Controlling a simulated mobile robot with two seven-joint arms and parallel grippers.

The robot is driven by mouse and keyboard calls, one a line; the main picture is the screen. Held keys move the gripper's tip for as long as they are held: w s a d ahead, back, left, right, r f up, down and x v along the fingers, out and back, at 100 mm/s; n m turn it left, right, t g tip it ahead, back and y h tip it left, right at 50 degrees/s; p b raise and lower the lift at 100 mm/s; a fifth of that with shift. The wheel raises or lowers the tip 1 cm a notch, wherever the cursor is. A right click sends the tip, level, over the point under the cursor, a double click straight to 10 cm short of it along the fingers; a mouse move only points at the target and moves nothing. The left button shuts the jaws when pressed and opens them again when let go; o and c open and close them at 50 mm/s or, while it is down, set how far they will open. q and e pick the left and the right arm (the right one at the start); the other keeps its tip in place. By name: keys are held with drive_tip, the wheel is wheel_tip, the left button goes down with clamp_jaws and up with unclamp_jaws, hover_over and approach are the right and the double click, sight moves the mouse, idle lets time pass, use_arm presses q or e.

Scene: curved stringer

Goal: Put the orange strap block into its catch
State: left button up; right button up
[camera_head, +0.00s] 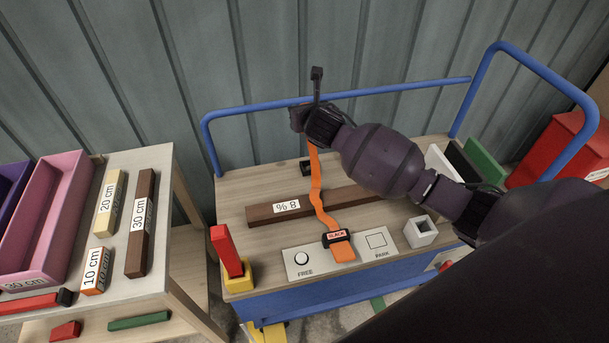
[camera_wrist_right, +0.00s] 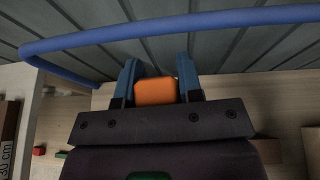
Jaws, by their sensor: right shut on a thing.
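My right gripper (camera_head: 318,122) is over the back of the wooden cart top. In the right wrist view its fingers (camera_wrist_right: 158,74) are shut on an orange block (camera_wrist_right: 155,92). An orange strap (camera_head: 317,190) runs from below this gripper, over a brown bar, to a black buckle marked SLACK (camera_head: 336,237). An orange end piece (camera_head: 343,252) lies beyond the buckle on a white plate. A small black fitting (camera_head: 306,168) sits on the cart top just below the gripper; I cannot tell whether it is the catch. My left gripper is not in view.
The brown bar (camera_head: 272,209) lies across the cart. The white plate (camera_head: 300,262) bears FREE and PARK marks. A red block (camera_head: 226,250) stands in a yellow holder; a white square tube (camera_head: 420,231) is at right. Blue rails (camera_head: 225,113) edge the cart. A side table holds labelled blocks (camera_head: 140,222).

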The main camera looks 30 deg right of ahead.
drive_tip(key=shift+m+h, duration=0.4)
drive_tip(key=w+d+f+b, duration=0.1)
drive_tip(key=f, duration=0.4)
drive_tip(key=w+d+f+b, duration=0.1)
drive_tip(key=f+b, duration=0.1)
drive_tip(key=f, duration=0.4)
drive_tip(key=w+d+f+b, duration=0.1)
drive_tip(key=f+b, duration=0.1)
drive_tip(key=f, duration=0.4)
drive_tip(key=shift+w+d+f, duration=0.15)
drive_tip(key=shift+w+d, duration=0.25)
drive_tip(key=shift+f+b, duration=0.4)
wheel_tip(320, 180, down, 2)
drive_tip(key=shift+f+b, duration=0.15)
drive_tip(key=shift+b, duration=0.3)
drive_tip(key=shift+f, duration=0.4)
drive_tip(key=shift+r, duration=0.3)
drive_tip(key=shift+f, duration=0.2)
drive_tip(key=o, duration=0.7)
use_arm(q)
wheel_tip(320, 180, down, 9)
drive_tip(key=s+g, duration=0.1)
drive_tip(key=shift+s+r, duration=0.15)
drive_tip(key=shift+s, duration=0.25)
use_arm(e)
drive_tip(key=o, duration=0.4)
drive_tip(key=shift+c, duration=0.2)
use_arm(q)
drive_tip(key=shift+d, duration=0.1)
